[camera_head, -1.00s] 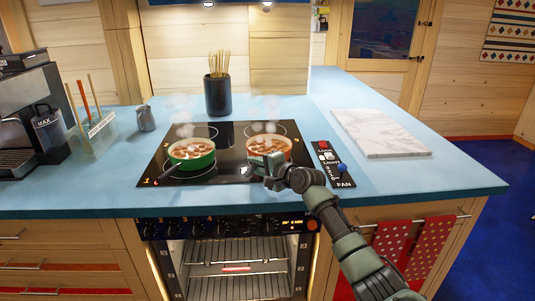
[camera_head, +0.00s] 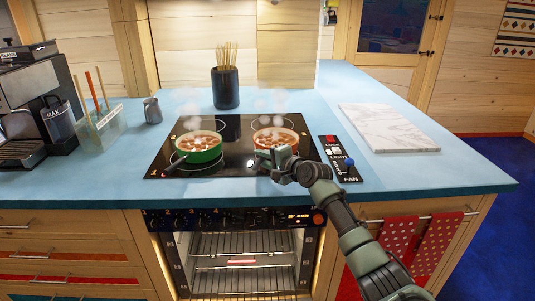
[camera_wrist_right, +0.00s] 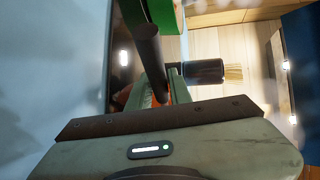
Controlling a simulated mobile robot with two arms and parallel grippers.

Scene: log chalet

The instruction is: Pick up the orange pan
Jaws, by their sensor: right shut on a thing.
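The orange pan (camera_head: 292,146) sits on the right side of the black stove top, full of brownish food and steaming. My right gripper (camera_head: 268,157) is at the pan's near side, low over the stove, and covers its handle in the head view. In the wrist view, the fingers (camera_wrist_right: 158,88) are shut around a dark handle, with a little orange between them. The pan appears to rest on the stove still. My left gripper is not in view.
A green pan (camera_head: 203,155) stands close on the left, its handle pointing to the near left. A dark skewer holder (camera_head: 226,92) is behind the stove (camera_head: 230,168). A marble board (camera_head: 388,128) and control panel (camera_head: 338,160) lie right. The oven below is open.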

